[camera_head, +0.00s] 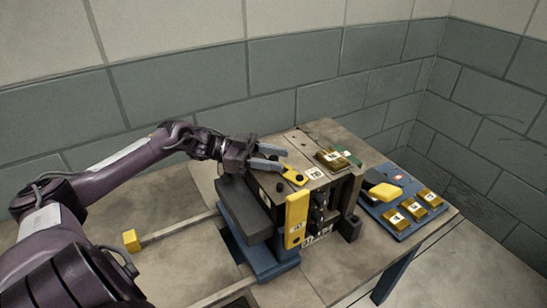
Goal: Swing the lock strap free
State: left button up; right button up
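A dark mould block (268,186) stands on a blue base (272,262) at the table's middle. A smaller yellow plate (293,175) lies on the top face, close to the fingertips. I cannot tell which of the two is the lock strap. My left gripper (277,158) reaches in from the left over the top of the block. Its two grey fingers are apart, with nothing visible between them. Whether a finger touches the block or the plate is unclear. My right gripper is out of view.
A blue tray (372,207) with several labelled brass blocks and a yellow-and-black piece sits at the right. A rail with a yellow end (132,240) extends left. Grey walls close the back and right.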

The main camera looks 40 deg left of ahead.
pick_arm(q)
jog(key=shift+a+f, duration=0.1)
jog(key=shift+a, duration=0.1)
jog(key=b+v, duration=0.1)
jog(key=v, duration=0.5)
jog(key=shift+s+a, duration=0.15)
jog(key=shift+a, duration=0.05)
jog(key=shift+s+a, duration=0.2)
jog(key=shift+a, duration=0.25)
jog(key=shift+c, duration=0.2)
